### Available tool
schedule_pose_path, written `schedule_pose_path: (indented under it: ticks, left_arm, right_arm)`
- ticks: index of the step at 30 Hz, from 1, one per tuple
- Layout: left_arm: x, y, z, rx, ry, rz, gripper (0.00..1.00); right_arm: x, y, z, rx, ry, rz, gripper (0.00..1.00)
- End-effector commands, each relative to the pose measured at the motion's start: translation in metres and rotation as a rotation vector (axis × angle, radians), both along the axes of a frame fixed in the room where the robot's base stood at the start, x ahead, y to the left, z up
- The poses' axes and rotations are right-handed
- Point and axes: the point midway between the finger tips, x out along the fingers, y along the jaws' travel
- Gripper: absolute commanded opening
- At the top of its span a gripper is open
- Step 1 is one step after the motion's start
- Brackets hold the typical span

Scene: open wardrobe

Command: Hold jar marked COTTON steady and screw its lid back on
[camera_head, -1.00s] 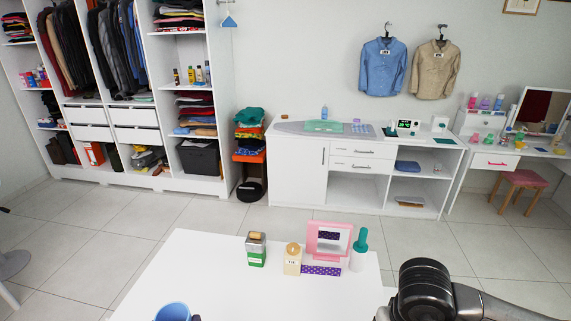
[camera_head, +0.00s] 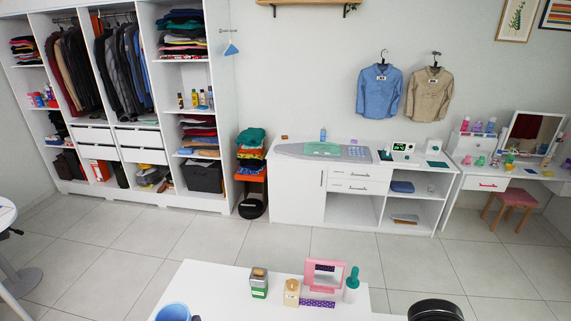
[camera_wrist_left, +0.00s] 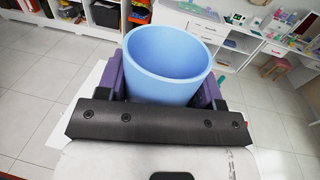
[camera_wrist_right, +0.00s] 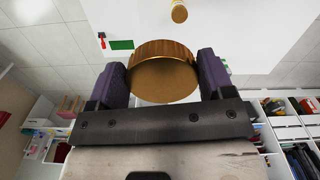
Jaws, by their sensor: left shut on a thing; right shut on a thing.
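The jar (camera_head: 172,312) is light blue, round and open at the top; it shows at the bottom edge of the head view. In the left wrist view the jar (camera_wrist_left: 165,70) stands between the purple pads of my left gripper (camera_wrist_left: 166,85), which is shut on it. No COTTON marking shows. The lid (camera_wrist_right: 163,80) is round and gold-brown with a ribbed rim. My right gripper (camera_wrist_right: 164,85) is shut on its sides, and the lid is apart from the jar. My right gripper is out of the head view.
The tabletop's near part is cut off. Beyond are open floor, a wardrobe (camera_head: 213,100) and a white counter (camera_head: 300,195).

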Motion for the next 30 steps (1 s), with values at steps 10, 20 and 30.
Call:
schedule_pose_path:
  ticks: [10,20,30]
  left_arm:
    - [0.0,0.0,0.0213,0.0,-0.001,0.0,0.18]
    - [0.0,0.0,0.0209,-0.001,-0.001,0.0,0.18]
    - [0.0,-0.0041,0.0176,0.001,-0.001,-0.02,0.18]
  right_arm:
    - [-0.0051,-0.0003,0.0194,0.001,0.001,-0.001,0.49]
    - [-0.0051,-0.0003,0.0191,0.001,0.0,-0.001,0.49]
    - [-0.0051,-0.0002,0.0192,0.001,0.0,0.0,0.49]
